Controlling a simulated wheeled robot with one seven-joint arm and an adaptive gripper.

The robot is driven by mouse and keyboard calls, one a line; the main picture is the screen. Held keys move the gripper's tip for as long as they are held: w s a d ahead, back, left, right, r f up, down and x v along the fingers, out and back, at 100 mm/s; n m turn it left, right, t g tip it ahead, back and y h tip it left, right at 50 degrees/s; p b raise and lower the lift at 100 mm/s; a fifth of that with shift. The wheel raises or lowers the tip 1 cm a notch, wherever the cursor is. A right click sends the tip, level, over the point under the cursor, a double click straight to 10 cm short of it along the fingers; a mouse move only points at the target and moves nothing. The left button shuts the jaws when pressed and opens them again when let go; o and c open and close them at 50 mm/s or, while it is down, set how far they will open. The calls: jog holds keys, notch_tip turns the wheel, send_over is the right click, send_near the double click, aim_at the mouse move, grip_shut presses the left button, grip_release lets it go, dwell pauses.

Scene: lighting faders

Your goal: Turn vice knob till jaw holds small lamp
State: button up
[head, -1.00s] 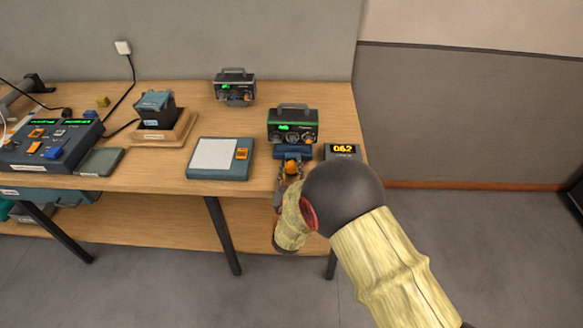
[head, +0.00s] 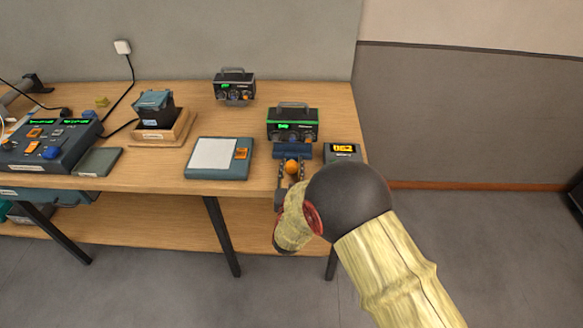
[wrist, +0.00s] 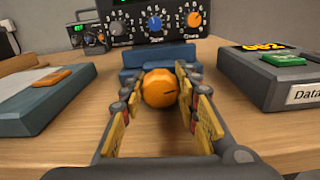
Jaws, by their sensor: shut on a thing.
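The orange vice knob (wrist: 160,88) sits between the two fingers of my gripper (wrist: 160,100) in the wrist view. My gripper is shut on it, with a yellow-padded finger on each side. A dark line on the knob's face slants slightly from horizontal. In the head view the knob (head: 291,167) shows at the front of the blue vice (head: 292,151). The vice body (wrist: 135,77) is behind the knob in the wrist view. The small lamp and the jaw gap cannot be made out.
A black box with dials (head: 292,125) stands behind the vice. A yellow-digit display (head: 342,152) is close on the right, near the table edge. A grey pad with an orange switch (head: 218,158) lies to the left. A smaller dial box (head: 235,87) stands farther back.

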jog(key=o, duration=1.2)
jog(key=shift+c, duration=0.2)
jog(key=s, duration=1.2)
jog(key=shift+a, duration=0.2)
